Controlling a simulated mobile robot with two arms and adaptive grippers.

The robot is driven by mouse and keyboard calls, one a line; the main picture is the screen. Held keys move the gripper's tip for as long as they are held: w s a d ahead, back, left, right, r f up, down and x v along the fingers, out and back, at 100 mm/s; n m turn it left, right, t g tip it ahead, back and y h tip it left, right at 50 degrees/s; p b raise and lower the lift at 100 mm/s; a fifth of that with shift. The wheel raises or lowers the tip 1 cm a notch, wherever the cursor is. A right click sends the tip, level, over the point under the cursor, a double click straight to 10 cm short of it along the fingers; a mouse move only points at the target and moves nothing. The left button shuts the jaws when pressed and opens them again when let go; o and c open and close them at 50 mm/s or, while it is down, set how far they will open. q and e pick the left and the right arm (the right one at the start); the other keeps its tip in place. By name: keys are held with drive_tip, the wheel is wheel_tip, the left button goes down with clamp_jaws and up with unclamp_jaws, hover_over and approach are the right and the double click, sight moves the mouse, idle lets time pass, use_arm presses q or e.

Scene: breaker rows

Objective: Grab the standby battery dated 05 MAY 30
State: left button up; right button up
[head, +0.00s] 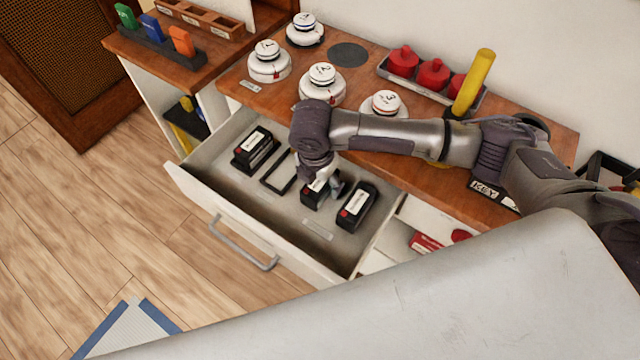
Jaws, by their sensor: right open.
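Three black batteries with white labels lie in an open drawer (222,195). One battery (257,149) is at the left, one battery (312,202) is in the middle under my gripper, and one battery (356,206) is at the right. The dates on their labels are too small to read. An empty black frame (279,171) lies between the left and middle batteries. My right gripper (323,190) points down at the middle battery, open, and partly hides it. I cannot tell whether its fingers touch the battery. My left gripper is not in view.
The wooden counter (232,86) above the drawer holds several white round devices, a dark disc (348,54) and a tray of red knobs (433,74) with a yellow handle (473,80). The drawer's front wall and handle (243,245) stick out over clear wooden floor.

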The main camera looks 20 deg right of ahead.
clamp_jaws()
drive_tip(key=shift+r, duration=0.1)
idle(0.5)
